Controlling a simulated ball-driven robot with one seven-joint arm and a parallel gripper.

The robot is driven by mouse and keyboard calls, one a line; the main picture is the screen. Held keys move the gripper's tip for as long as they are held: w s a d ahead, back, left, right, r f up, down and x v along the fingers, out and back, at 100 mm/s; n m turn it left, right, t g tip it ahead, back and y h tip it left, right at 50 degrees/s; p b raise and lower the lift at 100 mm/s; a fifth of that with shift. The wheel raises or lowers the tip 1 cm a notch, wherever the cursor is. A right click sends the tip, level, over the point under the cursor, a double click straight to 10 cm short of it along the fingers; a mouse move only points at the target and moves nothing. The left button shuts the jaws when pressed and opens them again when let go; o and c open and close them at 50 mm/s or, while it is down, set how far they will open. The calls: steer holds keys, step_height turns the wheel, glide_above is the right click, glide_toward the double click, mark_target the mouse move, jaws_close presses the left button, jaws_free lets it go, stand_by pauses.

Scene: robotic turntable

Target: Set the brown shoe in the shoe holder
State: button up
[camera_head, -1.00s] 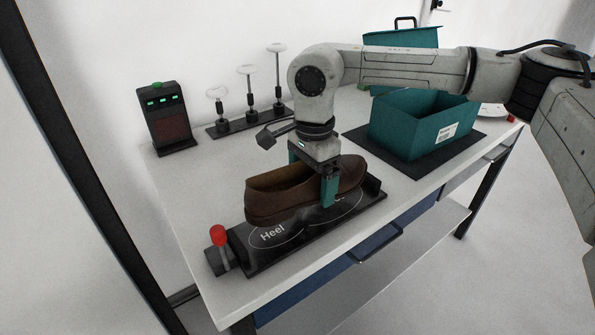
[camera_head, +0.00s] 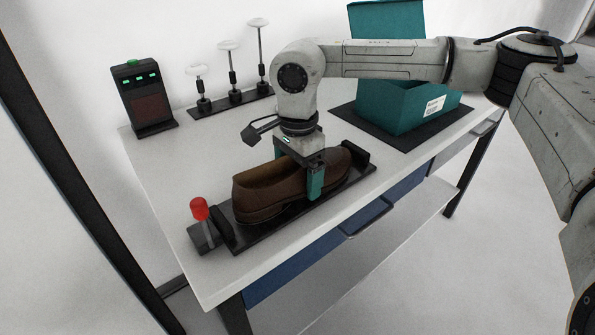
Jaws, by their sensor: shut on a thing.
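The brown shoe (camera_head: 262,187) lies lengthwise over the black shoe holder (camera_head: 243,242), with its heel toward the red-knobbed lever (camera_head: 199,210) at the left and its toe toward the right end block. The shoe is low between the holder's end blocks and appears to rest on the base; any small gap under it is hard to see. My gripper (camera_head: 300,178) points down from above and is shut on the shoe around its middle, with one teal finger showing on the near side.
A teal box (camera_head: 405,107) with its lid raised stands on a dark mat (camera_head: 357,127) at the back right. A black device with green lights (camera_head: 143,97) and a stand with white-topped posts (camera_head: 233,103) stand at the back left.

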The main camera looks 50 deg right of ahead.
steer(key=o, duration=1)
step_height(320, 180, up, 11)
steer(key=shift+f, duration=0.15)
